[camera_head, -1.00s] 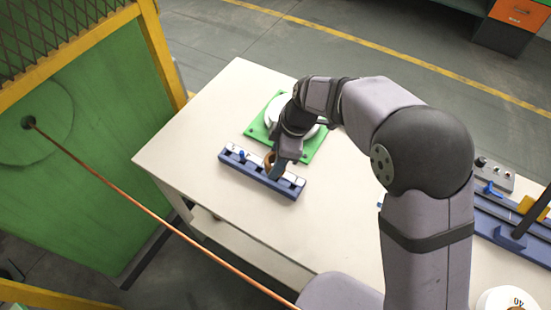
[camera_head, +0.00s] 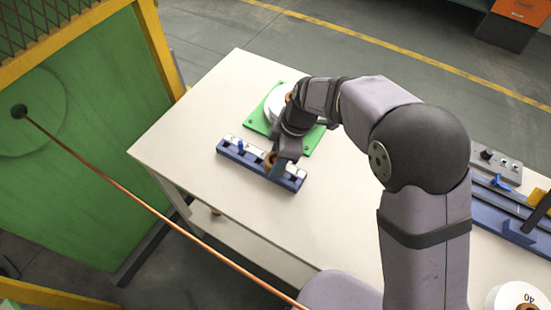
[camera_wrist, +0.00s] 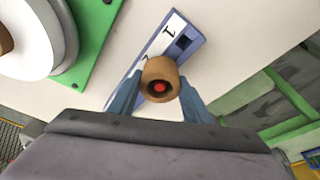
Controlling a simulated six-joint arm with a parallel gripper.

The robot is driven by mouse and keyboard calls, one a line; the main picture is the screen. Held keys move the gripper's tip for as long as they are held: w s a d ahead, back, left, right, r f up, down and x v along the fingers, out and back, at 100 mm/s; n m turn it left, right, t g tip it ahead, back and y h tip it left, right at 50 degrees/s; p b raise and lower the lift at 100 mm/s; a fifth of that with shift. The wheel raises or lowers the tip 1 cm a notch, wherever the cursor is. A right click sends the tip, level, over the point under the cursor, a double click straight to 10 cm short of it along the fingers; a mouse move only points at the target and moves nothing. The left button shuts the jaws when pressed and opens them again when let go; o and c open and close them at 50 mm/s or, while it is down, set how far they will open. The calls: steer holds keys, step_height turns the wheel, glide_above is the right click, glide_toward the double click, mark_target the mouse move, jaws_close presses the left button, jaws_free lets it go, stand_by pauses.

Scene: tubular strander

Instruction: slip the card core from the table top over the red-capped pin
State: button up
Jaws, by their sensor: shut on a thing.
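The card core (camera_wrist: 160,80) is a short brown tube. My gripper (camera_wrist: 160,92) is shut on it, one blue finger at each side. Through its bore in the wrist view I see the red cap (camera_wrist: 159,87) of the pin, roughly central in the hole. I cannot tell whether the core is around the pin or just above it; the pin's shaft is hidden. In the head view the core (camera_head: 270,160) is at the blue rack (camera_head: 235,158), right of its middle, with my gripper (camera_head: 276,163) beside it.
The rack has a white numbered strip and a blue-topped pin (camera_head: 240,144) at its left. Behind it a white spool sits on a green plate (camera_head: 258,124). A copper-coloured wire (camera_head: 120,180) runs past the table's front left. The table top (camera_head: 190,130) left of the rack is clear.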

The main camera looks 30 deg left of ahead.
steer(key=o, duration=1.1)
steer(key=shift+r, duration=0.1)
steer(key=shift+b+v, duration=0.9)
steer(key=shift+v, duration=2.65)
